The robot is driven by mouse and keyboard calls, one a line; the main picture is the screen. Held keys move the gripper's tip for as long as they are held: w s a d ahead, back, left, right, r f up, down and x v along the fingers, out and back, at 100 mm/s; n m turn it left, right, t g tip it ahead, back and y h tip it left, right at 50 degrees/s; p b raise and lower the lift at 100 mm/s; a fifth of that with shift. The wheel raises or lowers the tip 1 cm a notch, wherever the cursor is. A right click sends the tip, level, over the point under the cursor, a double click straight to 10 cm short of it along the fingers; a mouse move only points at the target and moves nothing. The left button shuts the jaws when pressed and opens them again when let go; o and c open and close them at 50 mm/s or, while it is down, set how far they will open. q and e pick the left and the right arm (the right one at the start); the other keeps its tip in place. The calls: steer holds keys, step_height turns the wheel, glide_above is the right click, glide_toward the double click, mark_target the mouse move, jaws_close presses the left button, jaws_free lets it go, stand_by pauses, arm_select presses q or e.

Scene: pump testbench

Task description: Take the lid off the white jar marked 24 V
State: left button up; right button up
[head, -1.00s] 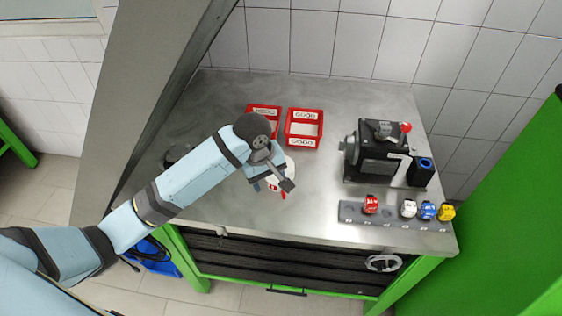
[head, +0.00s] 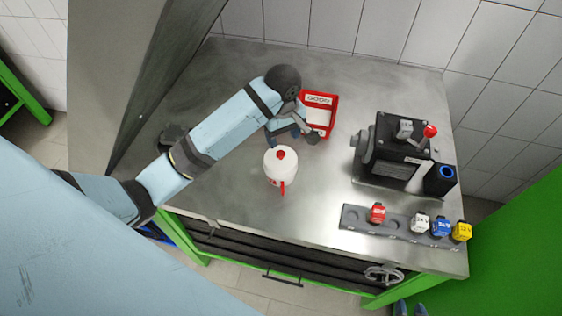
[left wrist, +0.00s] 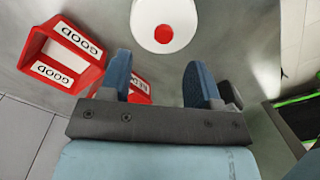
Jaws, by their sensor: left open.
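A white jar (head: 270,178) stands on the metal bench, its lid on, with a red knob (head: 281,154) on top. Red marking shows on its front; I cannot read it. In the left wrist view the white lid (left wrist: 150,18) and its red knob show at the top edge, beyond the fingers. My left gripper (head: 296,134) is open and empty, behind the jar and apart from it; its blue fingers (left wrist: 160,78) are spread in the left wrist view. Two dark blue tips at the head view's bottom edge seem to be my right gripper (head: 410,309); its opening is unclear.
A red tray labelled GOOD (head: 333,101) lies just behind my left gripper. A second red tray (left wrist: 138,85) is partly hidden by a finger in the left wrist view. A black pump (head: 392,150) and a rack (head: 390,221) with several coloured pieces stand right.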

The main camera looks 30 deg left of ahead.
mark_target(281, 153)
arm_select(q)
step_height(281, 153, down, 2)
steer(key=shift+w+a+f, duration=0.1)
steer(key=shift+w+f, duration=0.05)
steer(key=shift+f, duration=0.1)
steer(key=f, duration=0.1)
steer(key=f+p, duration=0.1)
steer(key=f, duration=0.2)
steer(key=shift+s+a+f, duration=0.1)
steer(key=shift+s+a, duration=0.05)
steer(key=shift+s, duration=0.2)
steer(key=shift+f, duration=0.45)
steer(key=c, duration=0.9)
